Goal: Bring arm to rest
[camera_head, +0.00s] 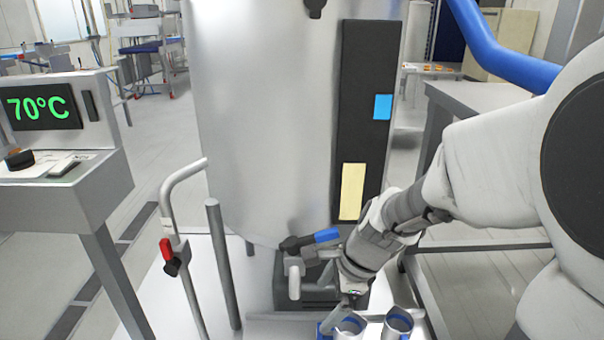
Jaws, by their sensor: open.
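My arm reaches in from the right side of the head view and points down and to the left. My gripper (352,296) is at its end, low in front of the large metal tank (265,120). It is open, though its fingers are small and partly hidden. It is just above a blue-rimmed metal cup (345,326); I cannot tell whether they touch. A second such cup (398,324) stands to the right. A tap with a blue handle (320,237) is just left of my gripper.
A bent pipe with a red valve (170,255) and an upright post (222,265) stand at left. A panel showing 70°C (45,108) is at far left. A grey table (470,98) stands behind my arm.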

